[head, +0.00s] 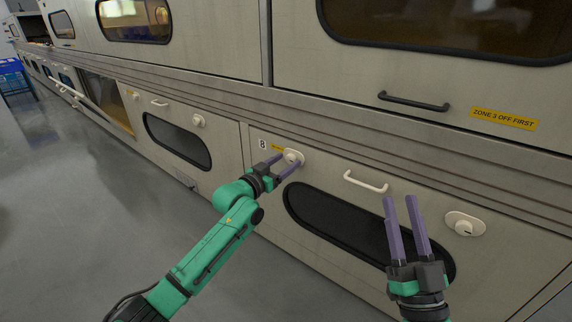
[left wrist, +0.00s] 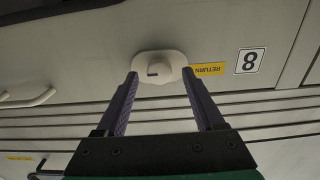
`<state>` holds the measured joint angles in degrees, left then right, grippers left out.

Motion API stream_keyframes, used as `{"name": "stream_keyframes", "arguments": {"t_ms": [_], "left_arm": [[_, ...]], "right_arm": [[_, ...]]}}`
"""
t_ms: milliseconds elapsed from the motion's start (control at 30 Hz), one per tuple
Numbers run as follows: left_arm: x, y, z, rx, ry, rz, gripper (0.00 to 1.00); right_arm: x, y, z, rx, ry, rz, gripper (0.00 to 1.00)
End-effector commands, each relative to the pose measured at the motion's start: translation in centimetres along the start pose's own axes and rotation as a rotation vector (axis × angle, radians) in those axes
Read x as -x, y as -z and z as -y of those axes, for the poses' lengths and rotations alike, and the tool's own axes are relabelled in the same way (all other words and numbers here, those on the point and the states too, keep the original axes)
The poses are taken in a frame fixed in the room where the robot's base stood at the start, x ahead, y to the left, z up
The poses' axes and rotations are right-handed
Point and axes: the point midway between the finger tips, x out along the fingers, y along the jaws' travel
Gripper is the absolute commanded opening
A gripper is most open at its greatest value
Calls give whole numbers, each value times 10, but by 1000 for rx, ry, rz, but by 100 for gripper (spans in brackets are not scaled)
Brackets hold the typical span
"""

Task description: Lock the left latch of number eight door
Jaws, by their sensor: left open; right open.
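The number eight door (head: 262,168) is the lower panel with a dark oval window and an "8" label (head: 262,144). The label also shows in the left wrist view (left wrist: 250,61). Its left latch (head: 293,156) is a cream knob on an oval plate, and it shows in the left wrist view (left wrist: 159,68) too. My left gripper (head: 288,158) is open, with its purple fingers at either side of the latch; I cannot tell whether they touch it. The right latch (head: 464,226) is a similar knob. My right gripper (head: 402,201) is open and empty in front of the door, left of that latch.
A cream handle (head: 366,182) sits between the two latches. Above are ledges and an upper door with a black handle (head: 413,101) and a yellow "ZONE 3 OFF FIRST" label (head: 504,119). A neighbouring lower door (head: 180,140) is at left. The grey floor (head: 80,200) is clear at left.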

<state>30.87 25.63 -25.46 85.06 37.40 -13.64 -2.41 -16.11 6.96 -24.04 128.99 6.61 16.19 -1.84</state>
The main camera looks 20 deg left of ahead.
Motion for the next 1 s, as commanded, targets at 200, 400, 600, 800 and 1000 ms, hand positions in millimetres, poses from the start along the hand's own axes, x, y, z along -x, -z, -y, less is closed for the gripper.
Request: {"name": "stream_keyframes", "arguments": {"t_ms": [200, 400, 600, 800, 1000], "left_arm": [[-6, 0, -1, -1, -1, 0, 70], [-7, 0, -1, -1, -1, 1, 70], [-7, 0, -1, -1, -1, 0, 13], [-7, 0, 0, -1, -1, 0, 0], [-6, 0, 0, -1, -1, 0, 0]], "right_arm": [[-11, 26, 1, 21, 13, -87, 44], [-12, 28, 2, 22, 14, -92, 44], [-12, 28, 1, 22, 13, -91, 44], [-12, 28, 1, 22, 13, -91, 44], [-12, 28, 1, 22, 13, -90, 44]]}}
